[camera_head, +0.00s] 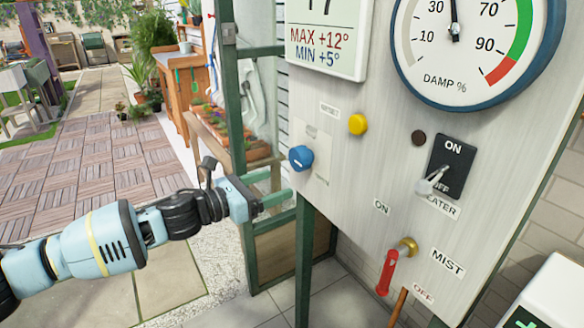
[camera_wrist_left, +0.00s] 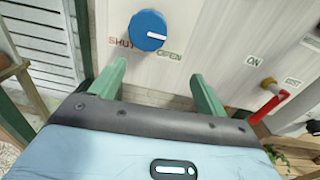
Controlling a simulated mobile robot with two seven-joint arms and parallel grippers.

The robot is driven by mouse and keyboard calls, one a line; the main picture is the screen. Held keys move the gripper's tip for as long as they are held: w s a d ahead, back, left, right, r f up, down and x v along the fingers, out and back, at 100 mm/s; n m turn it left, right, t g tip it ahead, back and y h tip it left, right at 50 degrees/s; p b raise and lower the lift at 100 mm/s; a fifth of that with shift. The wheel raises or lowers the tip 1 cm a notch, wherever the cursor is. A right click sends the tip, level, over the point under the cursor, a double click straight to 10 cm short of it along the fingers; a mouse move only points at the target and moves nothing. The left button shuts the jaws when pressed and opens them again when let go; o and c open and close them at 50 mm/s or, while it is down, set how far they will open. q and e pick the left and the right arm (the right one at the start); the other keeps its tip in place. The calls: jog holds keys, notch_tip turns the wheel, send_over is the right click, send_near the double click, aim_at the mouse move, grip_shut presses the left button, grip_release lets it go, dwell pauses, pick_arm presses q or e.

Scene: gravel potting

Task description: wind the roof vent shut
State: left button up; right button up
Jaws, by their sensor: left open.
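The blue round vent knob (camera_head: 301,158) sits at the left of the grey control panel (camera_head: 345,215). In the left wrist view the knob (camera_wrist_left: 148,30) stands above red SHUT lettering at its lower left and green OPEN lettering at its lower right. Its white mark points right, nearer the OPEN side. My left gripper (camera_head: 281,183) is open and empty, just below and left of the knob. In the left wrist view its two green fingers (camera_wrist_left: 160,70) are apart, and the knob lies beyond their tips, not between them. My right gripper is not in view.
The panel also bears a yellow button (camera_head: 358,124), a black heater switch (camera_head: 450,165), a red mist lever (camera_head: 387,271) and a damp gauge (camera_head: 470,50). A green post (camera_head: 304,265) stands below the knob. Open paving lies at the left.

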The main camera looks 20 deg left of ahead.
aim_at(295, 159)
pick_arm(q)
jog(key=shift+m, duration=0.9)
jog(key=shift+w+d+r, duration=0.4)
jog(key=shift+w+r, duration=0.1)
jog(key=shift+w, duration=0.7)
jog(key=shift+w+d+r, duration=0.4)
jog(key=shift+w+r, duration=0.05)
jog(key=shift+w, duration=0.8)
jog(key=shift+w+d+r, duration=0.4)
jog(key=shift+w+r, duration=0.1)
jog(key=shift+w, duration=0.7)
jog(key=c, duration=1)
